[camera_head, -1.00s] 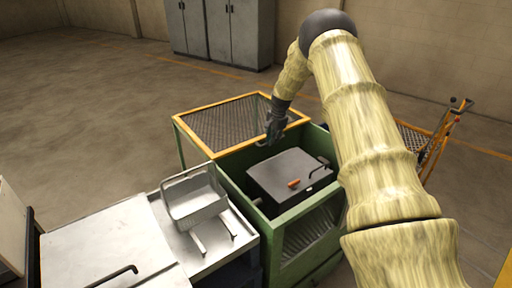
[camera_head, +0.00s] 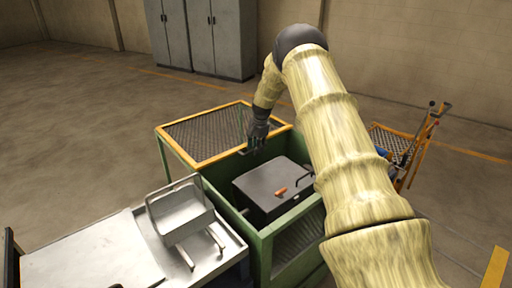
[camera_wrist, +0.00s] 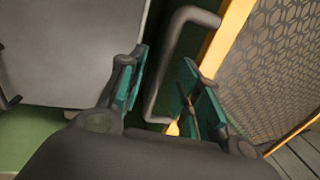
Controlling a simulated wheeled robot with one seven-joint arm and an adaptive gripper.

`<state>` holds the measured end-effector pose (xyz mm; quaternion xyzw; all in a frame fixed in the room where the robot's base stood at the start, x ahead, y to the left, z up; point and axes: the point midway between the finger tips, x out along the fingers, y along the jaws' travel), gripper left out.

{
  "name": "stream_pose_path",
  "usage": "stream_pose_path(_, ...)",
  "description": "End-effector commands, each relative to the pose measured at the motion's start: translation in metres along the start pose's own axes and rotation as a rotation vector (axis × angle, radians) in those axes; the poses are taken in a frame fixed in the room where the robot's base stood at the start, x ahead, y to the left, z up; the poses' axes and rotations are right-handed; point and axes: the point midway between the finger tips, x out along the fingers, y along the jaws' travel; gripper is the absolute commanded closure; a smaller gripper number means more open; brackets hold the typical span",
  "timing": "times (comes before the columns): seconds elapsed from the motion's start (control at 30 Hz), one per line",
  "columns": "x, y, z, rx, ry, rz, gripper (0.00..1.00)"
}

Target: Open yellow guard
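The yellow guard (camera_head: 205,136) is a mesh panel in a yellow frame, lying flat over the back of the green machine (camera_head: 265,243). Its frame and mesh (camera_wrist: 282,70) fill the right of the wrist view. A grey bar handle (camera_wrist: 154,92) runs along the frame's edge. My gripper (camera_head: 252,146) is at the guard's near right edge. In the wrist view my gripper (camera_wrist: 163,92) has its two teal-padded fingers apart, with the handle showing between them. I cannot tell whether either finger touches it.
A dark grey lid (camera_head: 268,181) with an orange grip lies inside the machine, close to my gripper. A metal tray (camera_head: 180,211) stands on the bench (camera_head: 85,262) at left. An orange cart (camera_head: 401,150) is at right. Grey cabinets (camera_head: 205,38) stand behind; open floor lies left.

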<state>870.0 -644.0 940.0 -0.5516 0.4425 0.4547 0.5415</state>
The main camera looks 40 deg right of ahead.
Motion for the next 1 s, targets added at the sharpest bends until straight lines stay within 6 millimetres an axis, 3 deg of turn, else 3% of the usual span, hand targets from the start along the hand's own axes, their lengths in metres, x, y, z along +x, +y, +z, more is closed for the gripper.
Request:
stream_pose_path(0.27, -0.018, -0.001, 0.0, 0.0, 0.0, -0.001, 0.66)
stream_pose_path(0.7, -0.092, -0.001, -0.001, 0.0, 0.0, -0.002, 0.66)
stream_pose_path(1.0, -0.117, 0.0, -0.001, 0.001, -0.001, 0.0, 0.66)
